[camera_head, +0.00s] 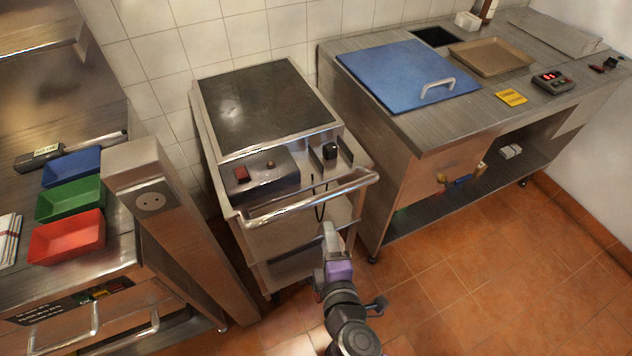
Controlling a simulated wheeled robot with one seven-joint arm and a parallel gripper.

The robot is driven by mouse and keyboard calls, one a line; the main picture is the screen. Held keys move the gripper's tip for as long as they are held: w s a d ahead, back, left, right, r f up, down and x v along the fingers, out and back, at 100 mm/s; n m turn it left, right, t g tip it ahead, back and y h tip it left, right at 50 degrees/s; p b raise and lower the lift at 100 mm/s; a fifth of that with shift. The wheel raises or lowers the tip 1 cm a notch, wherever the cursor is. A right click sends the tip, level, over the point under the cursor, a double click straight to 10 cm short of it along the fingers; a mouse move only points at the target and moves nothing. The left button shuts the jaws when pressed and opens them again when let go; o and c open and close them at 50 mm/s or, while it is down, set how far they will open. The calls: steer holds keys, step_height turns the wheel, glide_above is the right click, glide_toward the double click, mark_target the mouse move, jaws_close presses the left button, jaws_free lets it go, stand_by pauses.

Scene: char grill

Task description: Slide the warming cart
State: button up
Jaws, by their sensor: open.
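The warming cart (208,137) is a steel trolley with a dark flat top plate, standing between two steel counters. A bar handle (312,201) runs across its front. A control box with a red switch (241,173) and a small black knob sit on the cart behind the handle. My gripper (328,232) is in front of the cart, just below the handle in the picture. It is seen from behind and holds nothing that I can see. Its fingertips are small here, and I cannot tell whether they touch the cart.
A steel post with a socket (150,201) stands close to the cart's left. The left counter carries blue, green and red trays (66,240). The right counter (430,128) has a blue lid (405,75) and a tan tray (491,57). Tiled floor (470,270) is open at the front right.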

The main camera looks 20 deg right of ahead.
mark_target(317, 204)
steer(key=shift+t+h, duration=0.4)
steer(key=shift+h, duration=0.4)
steer(key=w+r, duration=0.2)
steer(key=r, duration=0.1)
steer(key=w+r, duration=0.1)
steer(key=w, duration=0.1)
steer(key=shift+a+r+p, duration=0.35)
steer(key=shift+a, duration=0.05)
steer(key=shift+w, duration=0.25)
steer(key=p+x, duration=0.1)
steer(key=x, duration=0.6)
steer(key=shift+w+d+n, duration=0.15)
steer(key=shift+w+n, duration=0.1)
steer(key=shift+n, duration=0.05)
jaws_close()
